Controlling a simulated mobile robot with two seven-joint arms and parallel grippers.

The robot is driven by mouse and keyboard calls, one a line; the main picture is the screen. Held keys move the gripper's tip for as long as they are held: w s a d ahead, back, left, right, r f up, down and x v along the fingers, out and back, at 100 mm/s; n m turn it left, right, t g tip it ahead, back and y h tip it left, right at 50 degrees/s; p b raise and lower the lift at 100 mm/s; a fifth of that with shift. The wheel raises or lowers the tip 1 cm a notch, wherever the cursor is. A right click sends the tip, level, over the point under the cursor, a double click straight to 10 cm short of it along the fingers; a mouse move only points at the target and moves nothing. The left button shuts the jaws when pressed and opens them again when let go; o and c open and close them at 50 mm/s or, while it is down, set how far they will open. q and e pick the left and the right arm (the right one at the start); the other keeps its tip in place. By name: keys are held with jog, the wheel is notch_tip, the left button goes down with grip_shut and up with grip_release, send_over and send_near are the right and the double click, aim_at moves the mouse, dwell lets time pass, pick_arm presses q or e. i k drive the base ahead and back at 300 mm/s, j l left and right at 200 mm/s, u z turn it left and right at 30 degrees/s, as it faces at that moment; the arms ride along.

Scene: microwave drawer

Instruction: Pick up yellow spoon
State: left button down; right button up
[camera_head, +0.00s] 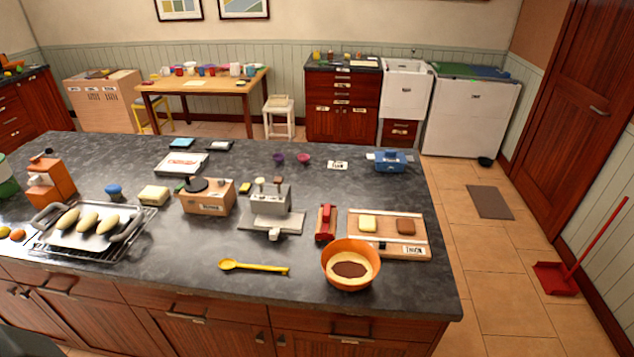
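The yellow spoon (254,267) lies flat on the dark countertop (180,285), near its front edge. Its rounded bowl points left and its handle points right. It lies left of an orange bowl (350,265) with a brown filling, with a gap between them. Neither of my grippers shows in the head view.
A wire rack and tray (90,235) with several pale oval items stands at the left. Behind the spoon are a cardboard box (207,198), a grey device (271,210) and a red object (326,222). A wooden board (385,245) lies behind the bowl. The counter around the spoon is clear.

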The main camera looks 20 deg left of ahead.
aim_at(228, 263)
jog(key=u, duration=1)
